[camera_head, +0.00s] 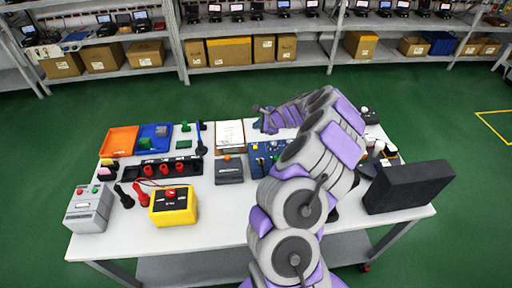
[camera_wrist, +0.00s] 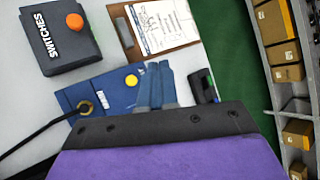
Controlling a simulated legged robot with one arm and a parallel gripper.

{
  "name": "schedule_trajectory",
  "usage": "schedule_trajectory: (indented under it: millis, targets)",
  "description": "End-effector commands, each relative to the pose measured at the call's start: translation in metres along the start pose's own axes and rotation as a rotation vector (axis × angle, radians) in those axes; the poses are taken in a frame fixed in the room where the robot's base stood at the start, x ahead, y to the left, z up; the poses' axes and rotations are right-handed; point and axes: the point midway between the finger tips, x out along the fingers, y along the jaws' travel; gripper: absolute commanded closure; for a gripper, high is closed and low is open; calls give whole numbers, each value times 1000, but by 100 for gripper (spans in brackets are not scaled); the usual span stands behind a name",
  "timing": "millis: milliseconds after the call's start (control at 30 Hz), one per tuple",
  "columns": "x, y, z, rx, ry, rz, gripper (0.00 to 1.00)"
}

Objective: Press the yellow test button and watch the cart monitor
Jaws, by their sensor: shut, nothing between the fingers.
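The yellow button (camera_wrist: 131,80) is a small round cap on a blue board (camera_wrist: 112,92) in the wrist view. The board (camera_head: 264,151) also shows in the head view, partly behind my arm. My gripper (camera_wrist: 158,66) is shut and empty, its blue fingers together just right of the button in the wrist view. I see a gap between the fingertips and the button; their height above it is unclear. In the head view my gripper (camera_head: 258,108) is over the far middle of the cart. A dark upright slab (camera_head: 408,187) at the cart's right may be the monitor; no screen face shows.
A box marked SWITCHES (camera_wrist: 58,37) with an orange knob and a clipboard (camera_wrist: 161,25) lie near the button. A black cable (camera_wrist: 45,133) plugs into the board. A yellow meter (camera_head: 174,205) and trays (camera_head: 119,141) are at left. Racks (camera_head: 180,55) stand behind.

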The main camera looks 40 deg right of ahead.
Motion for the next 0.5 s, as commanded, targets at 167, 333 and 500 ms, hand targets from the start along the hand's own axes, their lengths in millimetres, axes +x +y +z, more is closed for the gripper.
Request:
schedule_trajectory:
  millis: [167,333,500]
  targets:
    - [8,8,-2,-4,3,-2,100]
    - [22,18,-12,-4,3,-1,100]
    - [38,28,-27,-1,-1,1,100]
